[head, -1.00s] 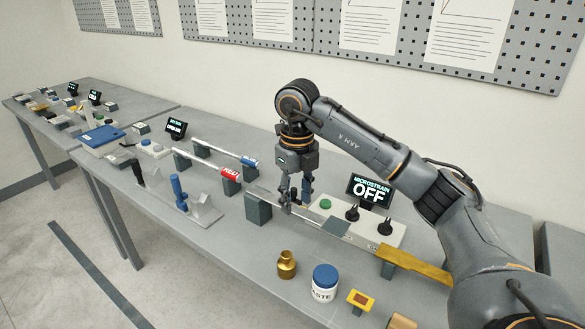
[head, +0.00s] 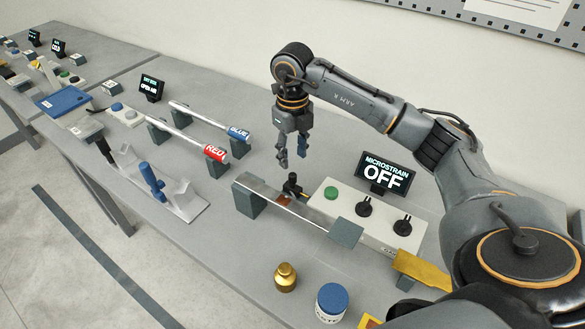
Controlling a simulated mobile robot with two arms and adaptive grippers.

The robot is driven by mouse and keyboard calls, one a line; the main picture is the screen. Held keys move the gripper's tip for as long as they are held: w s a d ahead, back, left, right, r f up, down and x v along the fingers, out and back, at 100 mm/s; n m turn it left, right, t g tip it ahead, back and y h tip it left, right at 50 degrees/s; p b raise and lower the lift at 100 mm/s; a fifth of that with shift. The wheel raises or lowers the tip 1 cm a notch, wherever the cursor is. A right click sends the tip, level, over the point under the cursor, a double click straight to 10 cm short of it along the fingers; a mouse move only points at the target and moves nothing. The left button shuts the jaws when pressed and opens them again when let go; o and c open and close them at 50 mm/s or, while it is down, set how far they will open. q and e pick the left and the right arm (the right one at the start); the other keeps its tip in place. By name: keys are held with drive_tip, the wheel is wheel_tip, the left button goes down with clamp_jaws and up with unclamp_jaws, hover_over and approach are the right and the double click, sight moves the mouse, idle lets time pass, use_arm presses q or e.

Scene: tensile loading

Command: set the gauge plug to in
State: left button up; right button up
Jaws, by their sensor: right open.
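A black plug (head: 292,187) stands at the left end of the white instrument box (head: 330,215), close behind a metal strip (head: 265,191) with a small copper-coloured patch (head: 284,199). I cannot tell whether the plug is seated in the box. The display (head: 384,174) on the box reads "MICROSTRAIN OFF". My right gripper (head: 292,158) is open and empty, pointing down just above and behind the plug, apart from it. My left gripper is not in view.
The box carries a green button (head: 331,193) and two black knobs (head: 364,207). A brass weight (head: 285,277) and blue-lidded jar (head: 331,299) stand in front. Table behind the gripper is clear.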

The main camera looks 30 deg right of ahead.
sight(292, 174)
wheel_tip(292, 174, down, 6)
drive_tip(key=shift+w+r+p, duration=0.1)
drive_tip(key=shift+w+p, duration=0.05)
drive_tip(key=shift+p, duration=0.4)
drive_tip(key=shift+f, duration=0.55)
clamp_jaws()
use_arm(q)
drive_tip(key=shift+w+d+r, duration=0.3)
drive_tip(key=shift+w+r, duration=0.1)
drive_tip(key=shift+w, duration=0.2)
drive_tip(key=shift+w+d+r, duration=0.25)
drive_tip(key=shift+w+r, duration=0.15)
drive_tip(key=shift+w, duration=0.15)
